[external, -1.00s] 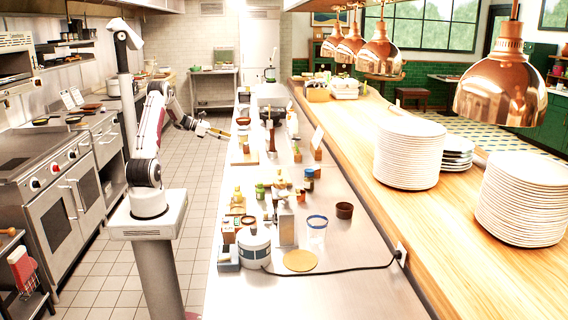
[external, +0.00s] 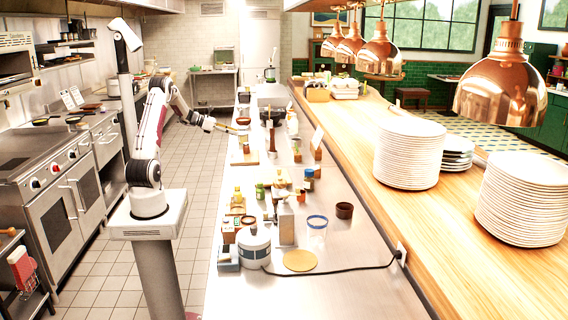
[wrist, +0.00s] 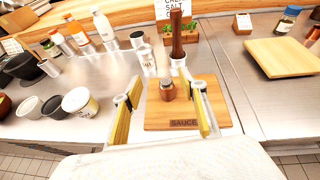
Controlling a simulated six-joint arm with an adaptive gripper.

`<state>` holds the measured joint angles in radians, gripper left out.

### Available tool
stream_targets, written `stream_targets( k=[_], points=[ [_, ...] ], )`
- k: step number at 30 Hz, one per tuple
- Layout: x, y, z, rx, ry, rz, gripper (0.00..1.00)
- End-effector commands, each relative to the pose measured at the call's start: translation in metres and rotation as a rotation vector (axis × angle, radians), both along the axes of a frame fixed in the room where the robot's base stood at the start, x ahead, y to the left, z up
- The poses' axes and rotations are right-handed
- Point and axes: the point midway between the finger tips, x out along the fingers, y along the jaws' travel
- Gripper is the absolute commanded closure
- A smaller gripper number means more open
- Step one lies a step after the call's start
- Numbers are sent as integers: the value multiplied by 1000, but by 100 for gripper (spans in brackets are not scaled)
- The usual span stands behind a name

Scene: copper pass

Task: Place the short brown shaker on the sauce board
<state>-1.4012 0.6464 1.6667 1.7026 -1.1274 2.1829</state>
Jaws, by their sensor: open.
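The short brown shaker (wrist: 167,91), with a grey metal top, stands upright and appears to rest on the wooden sauce board (wrist: 157,119), which is lettered "SAUCE" along its front edge. In the external view the board (external: 240,160) lies at the counter's left edge, with a small brown shape (external: 246,148) on it that seems to be the shaker. My gripper (wrist: 161,108) is open, its yellow-lined fingers wide apart, with the shaker visible beyond and between them, untouched. In the external view my gripper (external: 231,128) hangs above the counter edge near the board.
Cups and a white tub (wrist: 80,103) stand to the left. Another wooden board (wrist: 283,57) lies to the right. Bare steel counter shows right of the sauce board.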

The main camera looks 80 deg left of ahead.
Motion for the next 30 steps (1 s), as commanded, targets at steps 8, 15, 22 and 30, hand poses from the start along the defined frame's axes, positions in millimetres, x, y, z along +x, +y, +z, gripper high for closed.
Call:
stream_targets(
  k=[8,15,22,30],
  points=[
    [70,-19,66,-151,-54,222,58],
    [111,-53,119,-346,-141,428,58],
    [132,-98,159,-573,-239,610,58],
    [132,-164,186,-886,-346,805,58]
  ],
)
